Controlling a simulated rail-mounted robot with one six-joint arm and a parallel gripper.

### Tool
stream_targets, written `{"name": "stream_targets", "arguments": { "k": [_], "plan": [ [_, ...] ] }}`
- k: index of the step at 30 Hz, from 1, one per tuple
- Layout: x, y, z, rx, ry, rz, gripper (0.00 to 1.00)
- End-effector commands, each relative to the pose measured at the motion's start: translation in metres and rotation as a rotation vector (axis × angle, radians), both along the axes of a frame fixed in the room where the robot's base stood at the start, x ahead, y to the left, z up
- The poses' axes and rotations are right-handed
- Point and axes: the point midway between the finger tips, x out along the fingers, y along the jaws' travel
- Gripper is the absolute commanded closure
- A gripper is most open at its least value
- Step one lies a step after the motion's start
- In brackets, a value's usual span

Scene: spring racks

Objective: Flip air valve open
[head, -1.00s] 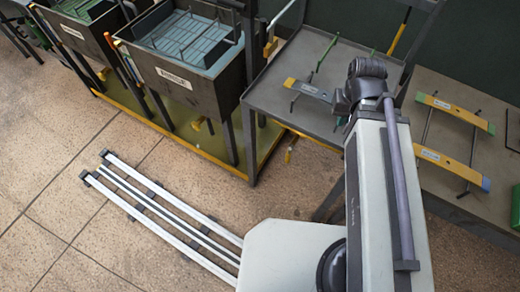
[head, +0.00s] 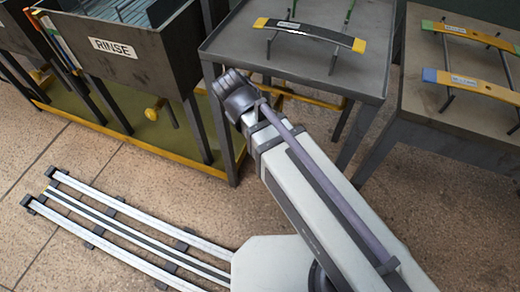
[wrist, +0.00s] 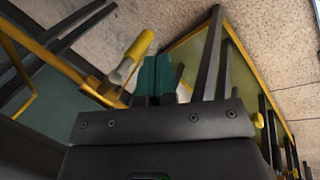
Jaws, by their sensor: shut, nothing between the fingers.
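My gripper (wrist: 155,80) shows in the wrist view as teal fingers beyond a dark bracket. The fingers are shut and empty. A yellow lever-like handle with a pale section (wrist: 128,62) stands just left of the fingertips, close to them; I cannot tell whether they touch. It joins yellow piping at its lower end. It may be the air valve, but no label shows. In the head view my gripper is hidden or out of frame, and my arm reaches toward the right side of the RINSE tank (head: 135,65).
The tank stands on a yellow-edged base (head: 150,150) with dark legs. To its right, a grey table (head: 300,62) holds a spring rack (head: 312,35). Another table at right holds two more racks (head: 470,82). A floor rail (head: 125,235) lies at the lower left.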

Motion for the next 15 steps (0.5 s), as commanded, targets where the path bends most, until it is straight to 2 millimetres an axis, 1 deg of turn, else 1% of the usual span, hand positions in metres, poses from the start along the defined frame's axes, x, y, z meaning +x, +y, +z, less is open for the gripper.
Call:
{"name": "stream_targets", "arguments": {
  "k": [1, 3, 6, 9, 12, 14, 15],
  "plan": [
    [0.001, 0.012, -0.048, -0.049, -0.019, 0.037, 1.00],
    [0.002, 0.026, -0.075, -0.132, -0.053, 0.085, 1.00],
    [0.003, 0.048, -0.110, -0.260, -0.116, 0.150, 1.00],
    [0.003, 0.070, -0.139, -0.399, -0.201, 0.203, 1.00],
    [0.003, 0.094, -0.160, -0.556, -0.312, 0.242, 1.00],
    [0.002, 0.108, -0.163, -0.659, -0.393, 0.249, 1.00],
    [0.001, 0.116, -0.160, -0.737, -0.456, 0.242, 1.00]
  ]
}}
